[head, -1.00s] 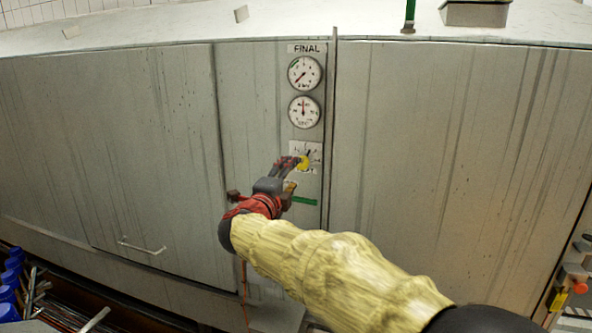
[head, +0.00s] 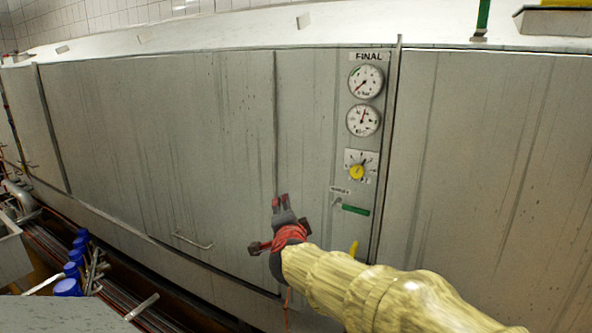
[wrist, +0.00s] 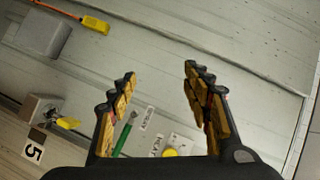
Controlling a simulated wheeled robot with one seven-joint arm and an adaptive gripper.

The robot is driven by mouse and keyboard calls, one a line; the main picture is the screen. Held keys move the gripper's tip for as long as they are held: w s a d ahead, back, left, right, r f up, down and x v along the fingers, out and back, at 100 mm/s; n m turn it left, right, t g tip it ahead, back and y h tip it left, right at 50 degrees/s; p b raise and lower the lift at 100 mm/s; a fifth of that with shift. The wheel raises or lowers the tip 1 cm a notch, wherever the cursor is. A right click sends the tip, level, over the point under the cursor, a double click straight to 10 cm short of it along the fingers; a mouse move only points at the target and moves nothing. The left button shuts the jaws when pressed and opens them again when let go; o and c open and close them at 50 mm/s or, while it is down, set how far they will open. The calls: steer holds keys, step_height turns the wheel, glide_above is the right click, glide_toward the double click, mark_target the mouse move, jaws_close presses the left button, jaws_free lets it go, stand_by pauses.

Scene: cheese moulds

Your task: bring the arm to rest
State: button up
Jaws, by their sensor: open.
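My arm, in a pale yellow sleeve, reaches in from the lower right of the head view. My gripper (head: 281,201) is in front of the grey metal cabinet, left of and below the control panel, and touches no knob or handle there. In the wrist view my gripper (wrist: 160,80) has its two fingers spread wide with nothing between them. The yellow knob (head: 357,172) is clear of the gripper, and it also shows in the wrist view (wrist: 169,152) beyond the finger bases.
Two gauges (head: 364,100) sit under a FINAL label, with a green handle (head: 355,210) below. A door handle (head: 192,241) is at the lower left. Blue-capped valves (head: 75,262) and pipes line the left floor. The wrist view shows a box with a yellow handle (wrist: 68,123).

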steer(key=s+f+n+g+y, duration=0.2)
steer(key=s+f+n+g, duration=0.3)
steer(key=s, duration=0.6)
steer(key=s+f+n+g+y, duration=0.25)
steer(key=s+f+n, duration=0.4)
steer(key=s, duration=0.35)
steer(key=s+d+f+n+g+h, duration=0.1)
steer(key=s+d+h, duration=0.4)
steer(key=s+d, duration=1.5)
steer(key=shift+s+f+n+g, duration=0.35)
steer(key=shift+s+f+g, duration=0.2)
steer(key=shift+s+g, duration=0.25)
steer(key=shift+a, duration=0.1)
stand_by(3.0)
